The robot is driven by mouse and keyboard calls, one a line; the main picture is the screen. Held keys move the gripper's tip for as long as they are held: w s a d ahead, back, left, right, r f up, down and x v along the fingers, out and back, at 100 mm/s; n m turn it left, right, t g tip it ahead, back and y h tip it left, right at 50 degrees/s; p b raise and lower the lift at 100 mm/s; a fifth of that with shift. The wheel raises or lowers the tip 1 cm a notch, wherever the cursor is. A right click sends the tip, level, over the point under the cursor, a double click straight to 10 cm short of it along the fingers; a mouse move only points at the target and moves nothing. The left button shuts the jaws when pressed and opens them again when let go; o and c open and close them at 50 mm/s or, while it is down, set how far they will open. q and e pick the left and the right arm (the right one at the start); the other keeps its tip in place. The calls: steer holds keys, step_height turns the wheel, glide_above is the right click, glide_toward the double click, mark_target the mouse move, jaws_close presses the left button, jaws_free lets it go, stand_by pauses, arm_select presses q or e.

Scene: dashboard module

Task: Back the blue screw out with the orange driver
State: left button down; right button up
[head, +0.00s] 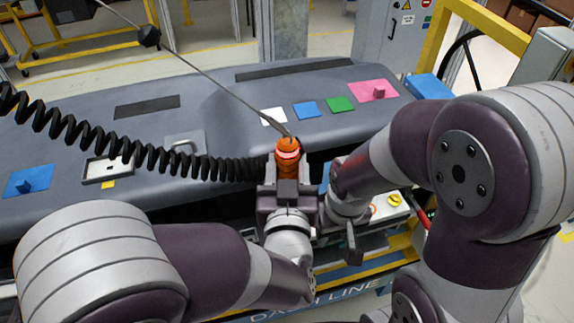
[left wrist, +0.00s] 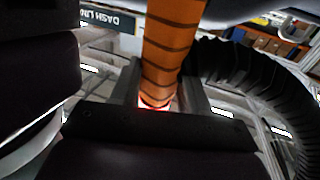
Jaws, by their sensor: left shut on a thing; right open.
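The orange driver (head: 288,150) stands about upright in my left gripper (head: 287,182), in front of the dashboard (head: 235,115). In the left wrist view the driver's ribbed orange body (left wrist: 168,50) passes between the fingers of my left gripper (left wrist: 165,100), with a red glow at its lower end. A thin cable runs to the driver's top in the head view. My right gripper (head: 338,228) is open, just right of the left one and lower.
A black coiled hose (head: 120,137) crosses the dashboard's left side towards the driver. A blue pad with a raised block (head: 28,181) lies far left, a pink one (head: 374,91) at right. Small blue (head: 307,110) and green (head: 340,104) patches lie between. My arms crowd the front.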

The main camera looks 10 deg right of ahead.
mark_target(287, 150)
arm_select(q)
steer(key=shift+f+b, duration=0.6)
steer(key=shift+f, duration=0.1)
stand_by(0.7)
steer(key=shift+s+f, duration=0.1)
steer(key=shift+f, duration=0.05)
stand_by(0.6)
steer(key=shift+w+d+r+p, duration=0.1)
steer(key=shift+w+r+p, duration=0.1)
steer(key=shift+r+p, duration=0.8)
step_height(287, 150, up, 2)
steer(key=shift+s+r+p, duration=0.15)
steer(key=shift+p, duration=0.6)
steer(key=shift+r+p, duration=0.8)
steer(key=shift+r, duration=0.25)
steer(key=shift+f, duration=0.1)
